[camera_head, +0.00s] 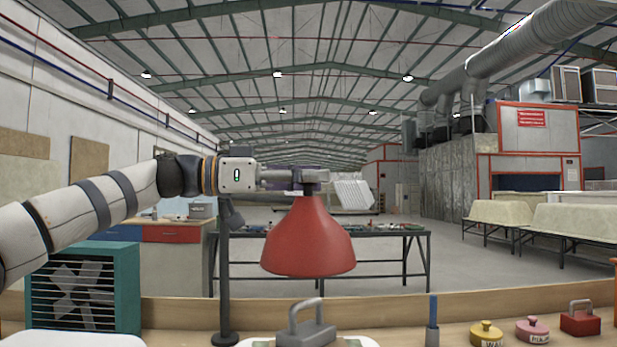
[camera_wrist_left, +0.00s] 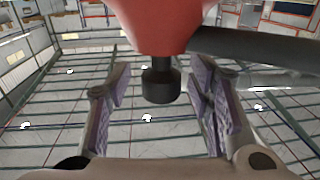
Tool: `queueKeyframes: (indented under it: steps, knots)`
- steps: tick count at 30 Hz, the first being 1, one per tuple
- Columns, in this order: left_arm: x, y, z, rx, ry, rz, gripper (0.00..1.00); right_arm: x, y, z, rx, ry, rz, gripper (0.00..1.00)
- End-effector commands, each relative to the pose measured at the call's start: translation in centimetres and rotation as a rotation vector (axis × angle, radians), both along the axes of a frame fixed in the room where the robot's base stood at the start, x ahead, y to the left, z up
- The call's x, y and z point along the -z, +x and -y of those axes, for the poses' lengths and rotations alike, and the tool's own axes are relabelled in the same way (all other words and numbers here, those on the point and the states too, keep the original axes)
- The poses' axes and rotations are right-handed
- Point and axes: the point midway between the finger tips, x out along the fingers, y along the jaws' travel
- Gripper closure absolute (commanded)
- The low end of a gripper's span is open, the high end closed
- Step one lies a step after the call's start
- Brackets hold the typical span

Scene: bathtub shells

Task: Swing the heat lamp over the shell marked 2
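The heat lamp has a red bell-shaped shade (camera_head: 308,240), hanging mouth down in the middle of the head view. A dark upright post (camera_head: 224,285) stands left of it. My left gripper (camera_head: 300,180) is at the top of the shade. In the left wrist view the gripper (camera_wrist_left: 158,105) is open, its purple pads apart on either side of the lamp's black neck (camera_wrist_left: 160,80), with gaps at both sides. A white rounded shape (camera_head: 85,341) shows at the lower left edge; I cannot tell whether it is a shell. No mark 2 is readable. My right gripper is out of view.
A grey handled weight (camera_head: 306,333) stands in front below the lamp. Yellow (camera_head: 486,334), pink (camera_head: 532,330) and red (camera_head: 580,320) weights and a blue upright tool (camera_head: 432,320) are to the right. A teal-framed fan (camera_head: 84,287) is at left. Cream tubs (camera_head: 505,212) stand farther back.

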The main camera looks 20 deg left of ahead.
Motion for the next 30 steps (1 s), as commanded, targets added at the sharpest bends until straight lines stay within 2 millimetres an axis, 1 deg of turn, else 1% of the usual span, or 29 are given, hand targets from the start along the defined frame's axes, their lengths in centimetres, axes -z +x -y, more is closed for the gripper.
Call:
queueKeyframes:
  steps: [5, 8, 11, 15, 18, 21, 24, 30]
  knots:
    - [-0.1, 0.0, -0.1, -0.002, -0.001, 0.000, 0.53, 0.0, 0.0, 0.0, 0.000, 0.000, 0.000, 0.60]
    - [-0.1, -0.4, -1.0, -0.004, -0.002, 0.002, 0.53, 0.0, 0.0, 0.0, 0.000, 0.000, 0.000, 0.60]
    - [-0.1, -1.6, -3.1, -0.006, -0.003, 0.003, 0.53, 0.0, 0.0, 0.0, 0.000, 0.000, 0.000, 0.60]
    - [-0.1, -3.5, -6.5, -0.006, -0.003, 0.003, 0.53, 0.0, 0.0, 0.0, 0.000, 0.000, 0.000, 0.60]
    - [-0.1, -4.7, -8.5, -0.003, -0.002, 0.002, 0.53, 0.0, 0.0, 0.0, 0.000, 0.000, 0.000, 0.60]
    - [-0.1, -5.4, -9.8, -0.002, -0.001, 0.000, 0.53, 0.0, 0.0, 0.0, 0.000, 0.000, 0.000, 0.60]
    - [0.0, -5.8, -10.4, -0.001, 0.000, 0.000, 0.53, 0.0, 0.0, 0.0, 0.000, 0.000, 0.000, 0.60]
    - [0.0, -5.9, -10.5, 0.000, 0.000, 0.000, 0.53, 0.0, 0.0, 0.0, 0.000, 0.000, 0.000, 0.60]
